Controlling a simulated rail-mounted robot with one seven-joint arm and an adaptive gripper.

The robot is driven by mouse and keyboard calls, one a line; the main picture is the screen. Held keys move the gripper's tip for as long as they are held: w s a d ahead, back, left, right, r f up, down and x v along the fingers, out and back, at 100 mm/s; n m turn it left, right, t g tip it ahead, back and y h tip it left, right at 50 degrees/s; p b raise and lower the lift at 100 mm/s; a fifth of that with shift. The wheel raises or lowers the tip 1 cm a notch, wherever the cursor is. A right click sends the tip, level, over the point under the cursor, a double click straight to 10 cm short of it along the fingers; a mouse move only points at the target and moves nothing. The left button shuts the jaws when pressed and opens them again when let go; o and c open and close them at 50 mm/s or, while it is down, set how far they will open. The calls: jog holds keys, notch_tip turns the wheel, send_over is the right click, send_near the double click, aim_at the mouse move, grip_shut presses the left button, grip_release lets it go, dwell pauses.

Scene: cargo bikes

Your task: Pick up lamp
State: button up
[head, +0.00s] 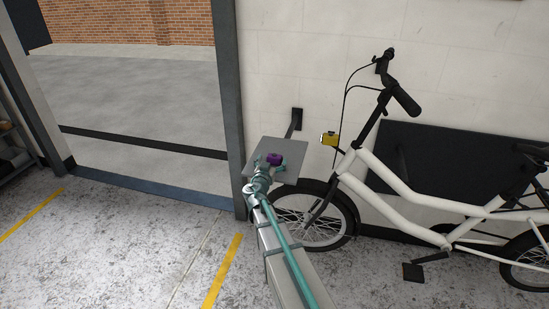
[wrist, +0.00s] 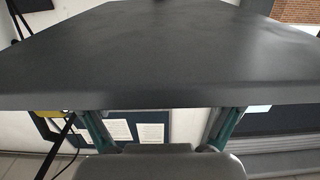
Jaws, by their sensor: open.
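Nothing in view is plainly the lamp. A grey square panel (head: 292,148) on a short wall arm (head: 296,118) may be it, or the small yellow box (head: 330,139) by the bike's front. In the wrist view the dark panel (wrist: 160,60) fills the upper half. My gripper's teal fingers (wrist: 160,111) are spread apart at its edge and hold nothing visible; their tips are hidden. Whether they touch the panel is unclear.
A white cargo bike (head: 400,198) stands right of my arm, its front wheel (head: 318,222) close by. A dark panel (head: 430,158) is behind it. A grey door post (head: 228,100) and open doorway are left. The floor at lower left is clear.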

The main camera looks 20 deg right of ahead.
aim_at(273, 158)
jog(key=p+x, duration=0.2)
jog(key=x, duration=0.2)
jog(key=c, duration=1.3)
